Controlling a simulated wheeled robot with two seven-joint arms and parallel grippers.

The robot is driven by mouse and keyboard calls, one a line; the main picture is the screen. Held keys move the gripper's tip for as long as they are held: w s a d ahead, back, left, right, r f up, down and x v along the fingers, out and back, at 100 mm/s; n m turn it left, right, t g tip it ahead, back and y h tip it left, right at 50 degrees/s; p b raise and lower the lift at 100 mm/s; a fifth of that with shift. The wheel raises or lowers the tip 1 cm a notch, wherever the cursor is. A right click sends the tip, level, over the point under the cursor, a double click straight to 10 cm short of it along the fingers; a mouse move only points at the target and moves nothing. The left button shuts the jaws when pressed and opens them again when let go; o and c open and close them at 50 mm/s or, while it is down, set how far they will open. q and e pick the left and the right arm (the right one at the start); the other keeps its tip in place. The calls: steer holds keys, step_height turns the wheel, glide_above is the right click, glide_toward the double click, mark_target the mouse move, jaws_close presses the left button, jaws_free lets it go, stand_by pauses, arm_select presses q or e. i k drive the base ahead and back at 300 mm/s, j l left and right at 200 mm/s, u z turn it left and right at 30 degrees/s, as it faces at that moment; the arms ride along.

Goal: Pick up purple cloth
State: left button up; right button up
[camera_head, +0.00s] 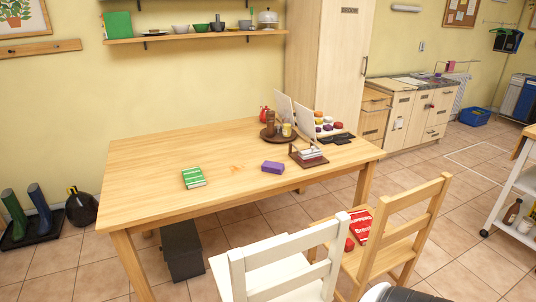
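A small purple thing (272,167) lies flat on the wooden table (150,182), right of the middle. It has a block-like shape, and I cannot tell from here whether it is a folded cloth. Nothing covers it. Neither of my grippers shows in the head view.
A green book (194,178) lies left of the purple thing. A brown holder (308,157) stands close on its right, with a round tray (278,137) behind. A white chair (285,262) and a wooden chair (398,235) stand at the table's near side. The table's left part is clear.

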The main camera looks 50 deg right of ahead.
mark_target(270, 166)
steer(key=z, duration=2)
